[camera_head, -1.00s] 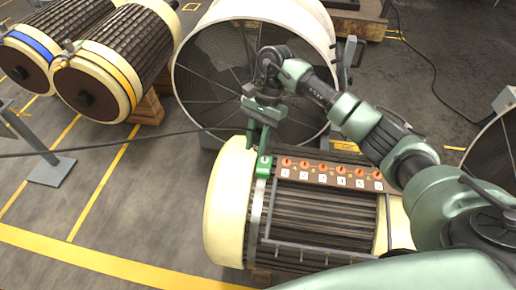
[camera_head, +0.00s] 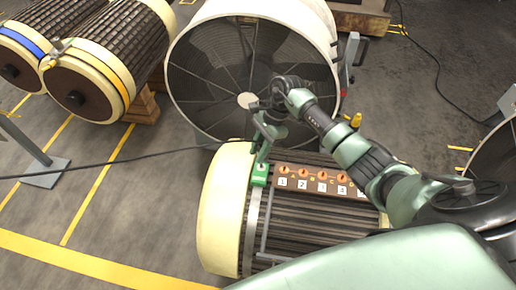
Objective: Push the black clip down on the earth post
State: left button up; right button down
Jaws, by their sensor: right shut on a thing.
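The earth post is a small green block (camera_head: 260,174) at the left end of the numbered terminal board on the near cream-ended rotor. My right gripper (camera_head: 262,153) comes in from the right and points down just above and at the green block. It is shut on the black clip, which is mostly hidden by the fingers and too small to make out. A thin black cable (camera_head: 150,153) runs from the left edge to the gripper. I cannot tell whether the clip touches the post. My left gripper is not in view.
The brown terminal board (camera_head: 312,179) has several orange-topped numbered terminals beside the post. A large fan (camera_head: 215,75) stands close behind the gripper. More rotors (camera_head: 107,90) lie at the upper left. The floor at left is mostly clear.

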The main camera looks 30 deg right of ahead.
notch_tip(320, 180, down, 2)
jog(key=shift+f+b, duration=0.15)
jog(key=shift+b, duration=0.4)
notch_tip(320, 180, down, 3)
jog(key=b, duration=0.2)
jog(key=shift+r+b, duration=0.2)
jog(key=shift+b, duration=0.1)
jog(key=shift+f+b, duration=0.5)
jog(key=shift+b, duration=0.1)
jog(key=c, duration=1.1)
grip_release()
jog(key=shift+d+r, duration=0.1)
jog(key=b+v, duration=0.1)
jog(key=v, duration=0.5)
jog(key=shift+w+r, duration=0.1)
jog(key=shift+v, duration=0.75)
